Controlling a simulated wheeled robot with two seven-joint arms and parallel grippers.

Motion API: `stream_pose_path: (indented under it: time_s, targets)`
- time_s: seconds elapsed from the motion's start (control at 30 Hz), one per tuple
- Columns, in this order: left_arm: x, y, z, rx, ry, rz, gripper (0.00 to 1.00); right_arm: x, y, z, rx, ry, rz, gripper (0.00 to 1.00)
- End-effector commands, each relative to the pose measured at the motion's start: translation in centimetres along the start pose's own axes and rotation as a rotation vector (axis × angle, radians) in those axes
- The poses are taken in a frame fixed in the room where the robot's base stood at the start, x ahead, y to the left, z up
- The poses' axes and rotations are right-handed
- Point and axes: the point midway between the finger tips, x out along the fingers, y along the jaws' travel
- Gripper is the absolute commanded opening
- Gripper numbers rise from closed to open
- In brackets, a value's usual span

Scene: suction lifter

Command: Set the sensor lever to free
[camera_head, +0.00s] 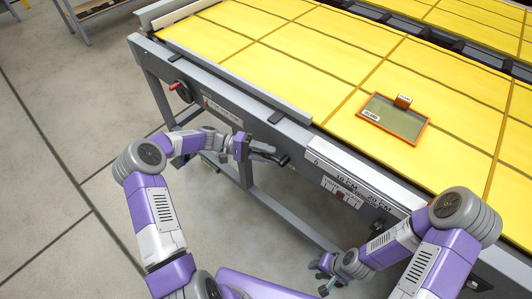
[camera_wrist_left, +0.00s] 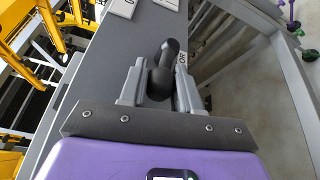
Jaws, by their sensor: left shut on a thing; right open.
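A black lever (camera_wrist_left: 163,72) with a rounded handle stands out from the grey side of the machine. In the left wrist view the fingers of my left gripper (camera_wrist_left: 160,95) close on it from both sides. In the head view my left gripper (camera_head: 262,151) is at the side of the machine, and the dark lever end (camera_head: 283,160) shows just beyond it. A small white label with dark letters (camera_wrist_left: 182,58) is beside the lever, partly hidden by a finger. My right gripper (camera_head: 326,272) is open and empty, low in front of the machine.
The machine's yellow top (camera_head: 275,45) holds an orange-framed panel (camera_head: 393,117). A red handle (camera_head: 173,87) sits further left on the machine's side. A scale plate (camera_head: 345,178) and a small plate with a red marker (camera_head: 341,194) are to the right. The floor in front is mostly clear.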

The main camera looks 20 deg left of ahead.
Motion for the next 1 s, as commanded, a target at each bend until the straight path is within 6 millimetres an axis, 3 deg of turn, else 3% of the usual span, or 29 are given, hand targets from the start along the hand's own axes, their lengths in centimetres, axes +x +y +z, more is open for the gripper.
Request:
stream_pose_path:
  time_s: [0.07,0.1,0.23,0.57,1.0]
  targets:
    - [0.1,-0.1,0.1,-0.003,-0.003,0.000,0.00,0.0,0.0,0.0,0.000,0.000,0.000,0.43]
    - [0.1,-0.1,0.1,-0.003,-0.003,0.000,0.37,0.0,0.0,0.0,0.000,0.000,0.000,0.43]
    - [0.1,-0.1,0.1,-0.003,-0.003,0.000,0.56,0.0,0.0,0.0,0.000,0.000,0.000,0.43]
    - [-0.3,0.0,0.0,-0.001,0.000,-0.001,0.56,-0.1,0.0,0.0,0.000,0.000,0.000,0.43]
    - [-6.7,0.0,0.0,-0.002,0.001,0.000,0.56,-0.8,-0.3,0.0,0.000,0.000,0.000,0.43]
